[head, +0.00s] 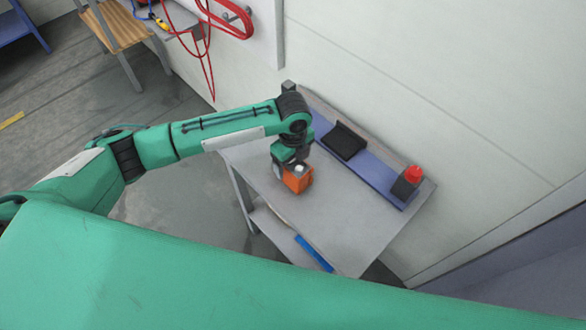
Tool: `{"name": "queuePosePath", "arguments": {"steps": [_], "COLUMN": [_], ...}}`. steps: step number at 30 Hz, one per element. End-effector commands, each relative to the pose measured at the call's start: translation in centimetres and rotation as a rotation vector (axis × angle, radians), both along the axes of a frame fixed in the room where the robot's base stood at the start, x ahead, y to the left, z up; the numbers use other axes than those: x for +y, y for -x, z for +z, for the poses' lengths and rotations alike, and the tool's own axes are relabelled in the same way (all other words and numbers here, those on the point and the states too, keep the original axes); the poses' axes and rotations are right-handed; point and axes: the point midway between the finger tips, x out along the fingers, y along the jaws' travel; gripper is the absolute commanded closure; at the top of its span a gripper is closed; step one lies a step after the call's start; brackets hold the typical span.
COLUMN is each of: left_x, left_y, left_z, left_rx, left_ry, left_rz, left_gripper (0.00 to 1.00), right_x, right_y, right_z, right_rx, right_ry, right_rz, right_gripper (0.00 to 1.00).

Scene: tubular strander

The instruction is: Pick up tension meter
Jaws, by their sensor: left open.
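An orange box-shaped device (298,181) with a small pale spot on top stands on the grey table, near its left side; I take it to be the tension meter. My left arm reaches in from the left and bends down over the table. My left gripper (290,168) is open and points down right at the orange device, partly covering it. The fingertips are too small and hidden to tell whether they touch it. My right gripper is out of view.
The grey table (340,232) stands against a pale wall. On its blue back strip (380,178) lie a black tray (344,142) and a dark box with a red top (407,182). A blue item (314,253) lies on the lower shelf. Red cables hang at the upper left.

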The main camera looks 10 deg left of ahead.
Motion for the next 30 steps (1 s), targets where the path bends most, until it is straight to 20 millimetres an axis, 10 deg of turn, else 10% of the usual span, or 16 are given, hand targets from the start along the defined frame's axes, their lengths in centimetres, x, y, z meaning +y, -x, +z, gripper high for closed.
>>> {"name": "queuePosePath", "arguments": {"steps": [16,25,30], "left_x": [-0.2,-0.2,-0.3], "left_y": [0.3,0.3,0.2], "left_z": [-3.9,-3.8,-3.8], "left_rx": [0.0,0.0,-0.001], "left_ry": [0.0,0.0,0.001], "left_rz": [0.0,0.0,0.0], "left_gripper": [0.2,0.79,0.8], "right_x": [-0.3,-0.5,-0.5], "right_y": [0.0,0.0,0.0], "right_z": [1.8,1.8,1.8], "right_rx": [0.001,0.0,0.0], "right_ry": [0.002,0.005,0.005], "right_rz": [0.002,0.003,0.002], "right_gripper": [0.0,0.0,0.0]}}
